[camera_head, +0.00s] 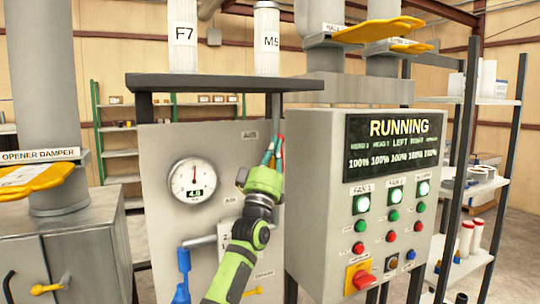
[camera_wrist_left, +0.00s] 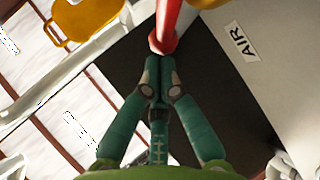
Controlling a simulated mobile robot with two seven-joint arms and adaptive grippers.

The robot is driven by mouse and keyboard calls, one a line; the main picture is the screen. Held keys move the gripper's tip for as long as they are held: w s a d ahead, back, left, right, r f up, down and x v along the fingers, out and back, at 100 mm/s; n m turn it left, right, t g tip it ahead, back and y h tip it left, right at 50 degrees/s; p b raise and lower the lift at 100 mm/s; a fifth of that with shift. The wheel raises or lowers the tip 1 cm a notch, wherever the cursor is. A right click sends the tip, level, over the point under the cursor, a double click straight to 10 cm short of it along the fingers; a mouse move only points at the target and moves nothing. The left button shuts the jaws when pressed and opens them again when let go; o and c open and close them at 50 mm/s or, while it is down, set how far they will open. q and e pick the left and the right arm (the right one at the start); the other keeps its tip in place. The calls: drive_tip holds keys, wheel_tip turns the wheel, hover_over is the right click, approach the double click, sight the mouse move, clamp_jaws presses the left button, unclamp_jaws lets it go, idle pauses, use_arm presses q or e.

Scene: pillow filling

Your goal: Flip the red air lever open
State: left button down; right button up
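The red air lever (camera_wrist_left: 172,22) comes down from the top of the left wrist view, its end close in front of my left fingertips. In the head view a little of its red (camera_head: 282,147) shows beside the teal fingers, at the right edge of the grey gauge panel. My left gripper (camera_head: 274,147) points up there. In the left wrist view its two fingertips (camera_wrist_left: 160,66) are drawn together with nothing visible between them. Whether they touch the lever I cannot tell. An "AIR" label (camera_wrist_left: 242,41) is on the panel beside the lever. My right gripper is not in view.
The panel carries a round gauge (camera_head: 193,180) and a blue-handled valve (camera_head: 183,272). A control box (camera_head: 340,225) with a "RUNNING" display (camera_head: 398,142) stands close on the right. A dark shelf (camera_head: 200,83) lies above the gripper. Yellow damper handles (camera_head: 35,178) stick out at left and top.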

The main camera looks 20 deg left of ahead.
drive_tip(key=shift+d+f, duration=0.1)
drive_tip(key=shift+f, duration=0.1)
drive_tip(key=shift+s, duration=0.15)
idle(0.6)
